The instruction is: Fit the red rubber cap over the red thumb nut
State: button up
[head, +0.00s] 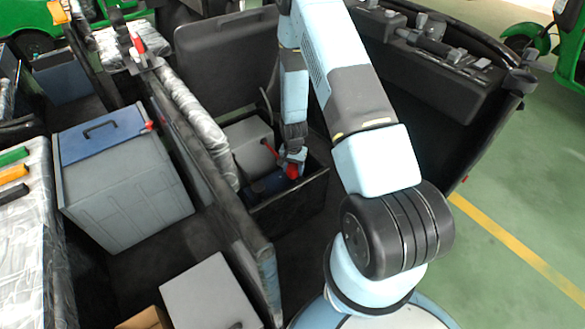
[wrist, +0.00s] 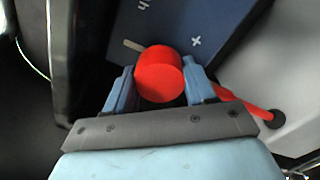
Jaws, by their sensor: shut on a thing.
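The red rubber cap (wrist: 159,76) is a short red cylinder between the two blue fingers of my gripper (wrist: 160,90), which is shut on it. In the head view my gripper (head: 292,160) is low inside a dark open compartment, with the red cap (head: 292,171) at its tips. Beneath it lies a dark blue battery top (wrist: 222,38) with a white plus mark. I cannot make out the red thumb nut; the cap and fingers may hide it. I cannot tell whether the cap touches anything below.
A red cable (wrist: 240,101) runs right of the fingers to a grey box (wrist: 290,85). The compartment's dark wall (wrist: 72,50) stands close on the left. In the head view, a grey box with a blue lid (head: 100,137) stands left, beyond a dark frame rail with silvery wrapping (head: 195,120).

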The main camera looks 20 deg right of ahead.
jog(key=shift+f, duration=0.15)
jog(key=o, duration=1.1)
notch_tip(320, 180, up, 14)
jog(key=shift+f, duration=0.15)
dwell(0.4)
jog(key=s+r+n+t, duration=0.1)
jog(key=s+r+n, duration=0.15)
jog(key=r, duration=1.25)
jog(key=s+r+n+t, duration=0.15)
jog(key=s+r, duration=0.25)
jog(key=r, duration=1.1)
jog(key=s+r+n+t, duration=0.1)
jog(key=s+r, duration=0.7)
jog(key=s, duration=0.3)
jog(key=s+r+n+t, duration=0.2)
jog(key=s+r, duration=0.5)
jog(key=s, duration=0.3)
jog(key=shift+s+r, duration=0.35)
jog(key=shift+s, duration=0.05)
